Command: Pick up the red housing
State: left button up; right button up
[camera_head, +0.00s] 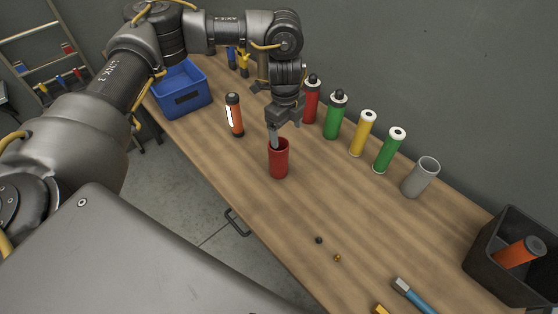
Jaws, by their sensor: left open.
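The red housing (279,162) is an open-topped cylinder standing upright on the wooden workbench. My left gripper (280,130) points down directly over it, with its jaws open. One finger reaches to the housing's rim, toward its left side. I cannot tell whether it touches or goes inside the mouth. The other finger is not clear. My right gripper is not in view.
On the wooden workbench (310,202), an orange bottle (234,115) stands left of the housing. Red, green and yellow cylinders and a grey tube (420,178) line the wall. A blue bin (183,95) stands far left, a black bin (489,262) right. Small parts lie in front.

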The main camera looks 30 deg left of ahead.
aim_at(279, 159)
pick_arm(q)
notch_tip(279, 159, down, 9)
jog(key=a+p, duration=0.2)
jog(key=shift+s+a+f+n+y, duration=0.15)
jog(key=shift+a+f+n+y, duration=0.05)
jog(key=shift+a+n+y, duration=0.1)
dwell(0.6)
jog(key=c, duration=1.5)
jog(key=shift+r, duration=0.15)
